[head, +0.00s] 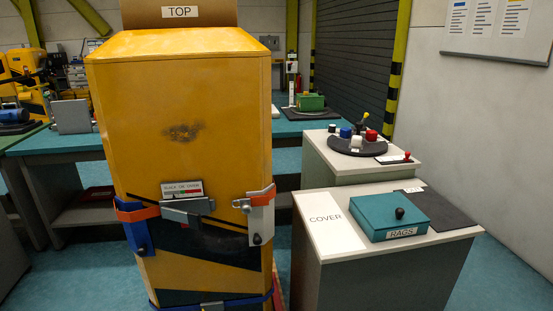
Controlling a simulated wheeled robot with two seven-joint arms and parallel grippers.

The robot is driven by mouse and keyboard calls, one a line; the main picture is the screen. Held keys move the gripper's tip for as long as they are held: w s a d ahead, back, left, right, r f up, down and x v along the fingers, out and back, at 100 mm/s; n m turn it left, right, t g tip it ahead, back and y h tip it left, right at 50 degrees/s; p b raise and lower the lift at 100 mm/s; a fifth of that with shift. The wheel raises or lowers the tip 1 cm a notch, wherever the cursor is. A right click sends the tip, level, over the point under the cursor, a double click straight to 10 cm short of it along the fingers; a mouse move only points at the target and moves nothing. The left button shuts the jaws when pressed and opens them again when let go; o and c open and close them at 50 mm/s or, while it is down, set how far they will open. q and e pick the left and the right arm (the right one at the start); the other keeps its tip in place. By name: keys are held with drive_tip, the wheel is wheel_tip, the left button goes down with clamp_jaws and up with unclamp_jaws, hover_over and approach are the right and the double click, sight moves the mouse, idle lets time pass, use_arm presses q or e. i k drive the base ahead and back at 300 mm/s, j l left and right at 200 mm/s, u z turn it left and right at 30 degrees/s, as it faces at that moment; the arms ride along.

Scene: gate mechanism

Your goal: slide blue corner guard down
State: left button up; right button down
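A tall yellow box-shaped load (180,110) stands upright at the left centre of the head view. The blue corner guard (138,240) sits on its left front corner, below mid-height. It has a dark knob low on its face. A light grey corner guard (261,218) with a dark knob sits on the right front corner. Neither of my grippers is in view.
A small label (182,188) is above the buckle. A blue band (235,302) runs around the load's base. At right, a cabinet (390,265) carries a teal RAGS box (389,215); another cabinet (345,160) stands behind it. Teal-topped benches are behind.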

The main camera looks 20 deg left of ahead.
sight(137, 233)
drive_tip(key=u, duration=1.65)
